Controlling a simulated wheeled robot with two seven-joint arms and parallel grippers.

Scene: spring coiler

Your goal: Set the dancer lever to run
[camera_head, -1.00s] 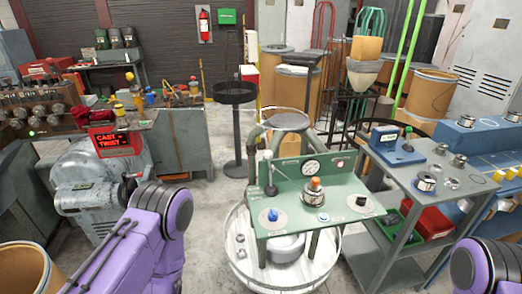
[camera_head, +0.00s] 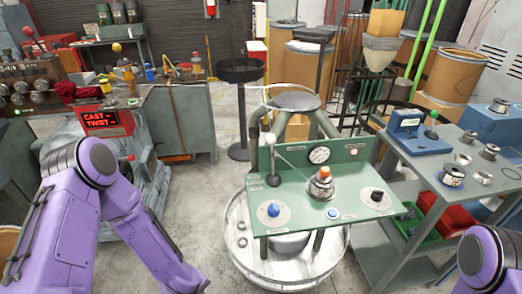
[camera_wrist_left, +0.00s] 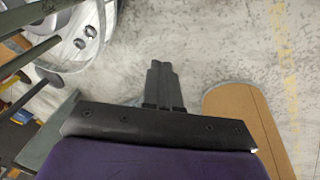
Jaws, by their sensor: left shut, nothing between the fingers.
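The green control table (camera_head: 345,195) stands at the middle of the head view. At its left rear, a thin lever with a pale ball (camera_head: 271,139) rises almost upright from a dark round base (camera_head: 273,180). I take it for the dancer lever; the panel's labels are too small to read. My left arm comes in at the left and bends down out of the bottom edge, so its gripper is outside the head view. In the left wrist view my left gripper (camera_wrist_left: 160,68) is shut and empty above the floor. My right gripper is not in view.
The table also carries a blue knob (camera_head: 273,209), a black knob (camera_head: 377,196), an orange-topped part (camera_head: 325,173) and a dial gauge (camera_head: 319,154). A grey cart (camera_head: 475,195) stands close at the right. A cardboard drum (camera_wrist_left: 240,115) lies near my left gripper.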

